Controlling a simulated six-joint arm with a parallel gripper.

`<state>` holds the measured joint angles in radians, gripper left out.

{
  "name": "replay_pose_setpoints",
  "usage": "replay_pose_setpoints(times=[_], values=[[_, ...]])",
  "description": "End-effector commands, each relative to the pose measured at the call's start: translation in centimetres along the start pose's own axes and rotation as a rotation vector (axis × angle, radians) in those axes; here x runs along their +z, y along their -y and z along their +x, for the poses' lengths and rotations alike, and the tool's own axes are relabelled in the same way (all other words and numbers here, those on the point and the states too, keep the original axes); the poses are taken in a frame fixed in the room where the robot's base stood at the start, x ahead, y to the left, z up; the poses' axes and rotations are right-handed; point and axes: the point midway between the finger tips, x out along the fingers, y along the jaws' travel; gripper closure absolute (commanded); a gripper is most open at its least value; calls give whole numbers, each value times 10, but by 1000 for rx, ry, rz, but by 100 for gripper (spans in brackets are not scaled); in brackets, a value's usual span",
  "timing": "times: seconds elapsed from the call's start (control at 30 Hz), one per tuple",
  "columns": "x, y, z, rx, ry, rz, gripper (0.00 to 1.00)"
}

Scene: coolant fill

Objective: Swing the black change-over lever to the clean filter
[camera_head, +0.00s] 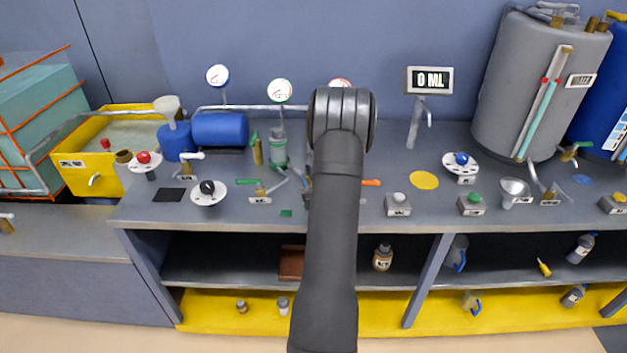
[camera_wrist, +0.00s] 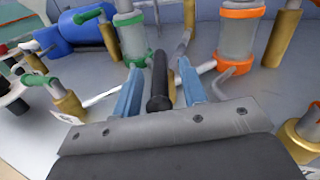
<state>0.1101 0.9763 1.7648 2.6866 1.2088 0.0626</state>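The black change-over lever (camera_wrist: 159,82) shows in the wrist view, between the two blue fingers of my gripper (camera_wrist: 161,92). A gap shows on each side of the lever, so the fingers are open around it and do not look closed on it. A green-banded filter (camera_wrist: 131,40) stands behind to the left, and an orange-banded filter (camera_wrist: 238,42) stands behind to the right. In the head view the green-banded filter (camera_head: 278,148) shows left of my arm. My arm hides the lever, the gripper and the orange-banded filter there.
A green-handled valve (camera_wrist: 45,80) is left of the fingers, and a brass fitting (camera_wrist: 308,128) is close on the right. Pipes run beside the lever. Gauges (camera_head: 279,91) stand behind the filters. A blue motor (camera_head: 220,128) is to the left, and a yellow disc (camera_head: 424,180) lies to the right.

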Motion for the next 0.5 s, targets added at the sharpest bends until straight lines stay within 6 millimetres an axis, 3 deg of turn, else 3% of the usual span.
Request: replay_pose_setpoints(times=[0.23, 0.5], values=[[-1, 1, -20, -1, -3, 0, 61], [-1, 2, -85, -4, -4, 2, 61]])
